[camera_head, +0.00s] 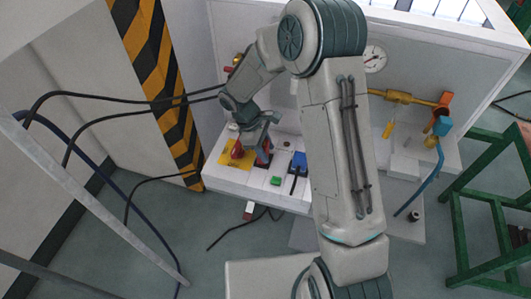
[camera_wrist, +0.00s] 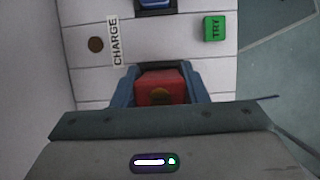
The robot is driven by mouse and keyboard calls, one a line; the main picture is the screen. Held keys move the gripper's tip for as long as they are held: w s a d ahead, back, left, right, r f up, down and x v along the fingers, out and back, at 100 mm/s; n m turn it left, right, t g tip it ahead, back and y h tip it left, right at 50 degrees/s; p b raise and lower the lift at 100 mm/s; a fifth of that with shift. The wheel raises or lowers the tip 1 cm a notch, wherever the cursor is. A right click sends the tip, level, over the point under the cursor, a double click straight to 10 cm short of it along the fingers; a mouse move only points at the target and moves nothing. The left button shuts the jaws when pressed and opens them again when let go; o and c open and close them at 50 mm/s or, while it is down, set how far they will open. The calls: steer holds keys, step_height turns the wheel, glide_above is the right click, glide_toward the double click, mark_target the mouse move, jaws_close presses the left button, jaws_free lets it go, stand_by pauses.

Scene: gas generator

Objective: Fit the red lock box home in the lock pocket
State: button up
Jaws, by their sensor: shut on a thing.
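The red lock box (camera_wrist: 160,86) sits between the two blue-grey fingers of my gripper (camera_wrist: 160,78) in the wrist view. My gripper is shut on it, one finger on each side. A dark edge (camera_wrist: 160,66), perhaps the rim of the lock pocket, shows just beyond the box. I cannot tell how deep the box sits, because my gripper body hides its near side. In the head view my gripper (camera_head: 260,148) points down at the left part of the white panel, with a little red showing at its fingers.
A yellow plate with a red part (camera_head: 238,150) is close to the left of my gripper. A green TRY button (camera_wrist: 214,28), a blue switch (camera_head: 298,160) and a CHARGE label (camera_wrist: 114,41) are on the panel (camera_head: 228,181). A striped post (camera_head: 158,85) stands left.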

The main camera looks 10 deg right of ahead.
steer(key=shift+f, duration=1.1)
steer(key=shift+f, duration=0.25)
steer(key=o, duration=1.1)
steer(key=shift+r, duration=0.1)
steer(key=shift+r, duration=0.1)
steer(key=v, duration=1.2)
steer(key=s+d+r+m+t+y, duration=0.1)
steer(key=s+d+r+m, duration=0.5)
steer(key=s+d+r, duration=0.25)
steer(key=s+d+r+m+t+y, duration=0.1)
steer(key=s+d+m, duration=0.1)
steer(key=s, duration=0.4)
steer(key=s+d+r+m+t+y, duration=0.2)
steer(key=s+m, duration=0.3)
steer(key=s, duration=0.1)
steer(key=shift+s+d+m, duration=0.2)
steer(key=shift+d+m, duration=0.1)
